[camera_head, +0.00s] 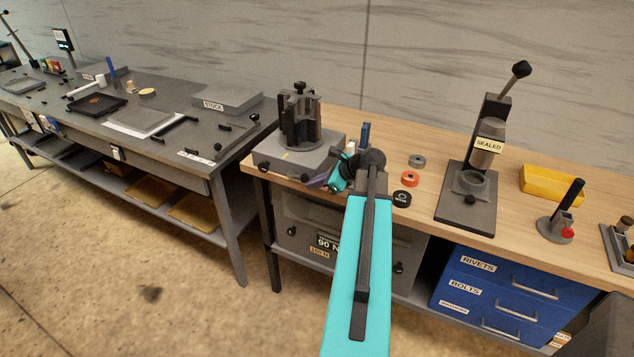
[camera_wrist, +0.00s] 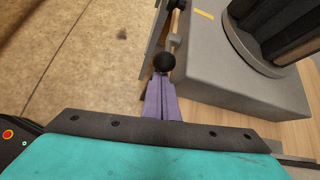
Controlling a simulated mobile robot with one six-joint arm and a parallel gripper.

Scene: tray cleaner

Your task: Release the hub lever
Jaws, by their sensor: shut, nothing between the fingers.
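The hub (camera_head: 300,122) is a dark ribbed cylinder on a grey base block (camera_head: 282,158) at the near left corner of the wooden bench. In the wrist view the block (camera_wrist: 235,70) fills the upper right. A lever with a thin rod and black ball knob (camera_wrist: 164,62) runs along the block's side. The knob also shows in the head view (camera_head: 304,178). My gripper (camera_wrist: 161,80) has purple fingers, shut and empty, with the tips right at the knob. I cannot tell whether they touch it. It also shows in the head view (camera_head: 313,184).
An orange ring (camera_head: 408,180), a dark ring (camera_head: 401,198) and a grey ring (camera_head: 417,161) lie right of my arm. A press marked SEALED (camera_head: 485,150) and a yellow bin (camera_head: 550,184) stand farther right. A grey bench (camera_head: 170,145) stands left, across a narrow gap.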

